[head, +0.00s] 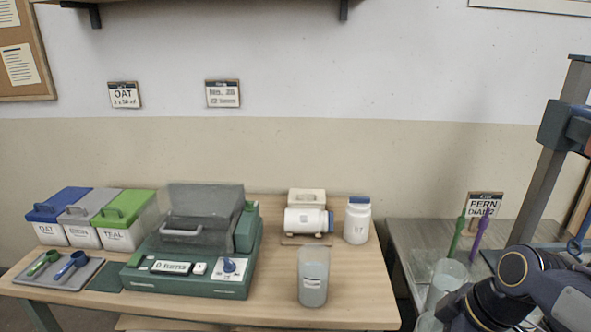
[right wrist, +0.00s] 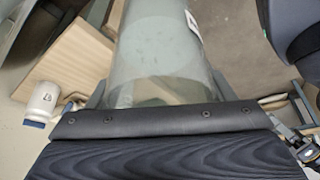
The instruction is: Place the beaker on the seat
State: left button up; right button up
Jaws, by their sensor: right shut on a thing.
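My right gripper (right wrist: 160,92) is shut on a clear beaker (right wrist: 155,50), with a grey finger on each side of it. Part of a label shows on the beaker's side. In the head view a clear beaker (head: 447,276) shows beside my right arm at the lower right, partly hidden by the arm. The right fingertips cannot be made out there. Another clear, labelled beaker (head: 313,280) stands upright at the front of the wooden table. My left gripper is in neither view.
The wooden table (head: 355,312) holds a green machine (head: 190,283), several lidded bins (head: 120,236), a tray of scoops, a lying white jar (head: 305,221) and a standing white bottle (head: 357,224). A grey table (head: 405,235) on the right holds green and purple upright tools (head: 479,232).

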jog(key=w+a+f+m+t+h, duration=0.2)
jog(key=w+a+f+m+h, duration=0.1)
jog(key=w+f+m, duration=0.8)
jog(key=w+f, duration=0.3)
jog(key=f, duration=0.2)
jog(key=shift+w+f+h, duration=0.15)
jog(key=shift+w+h, duration=0.15)
jog(key=shift+h, duration=0.1)
jog(key=shift+d, duration=0.1)
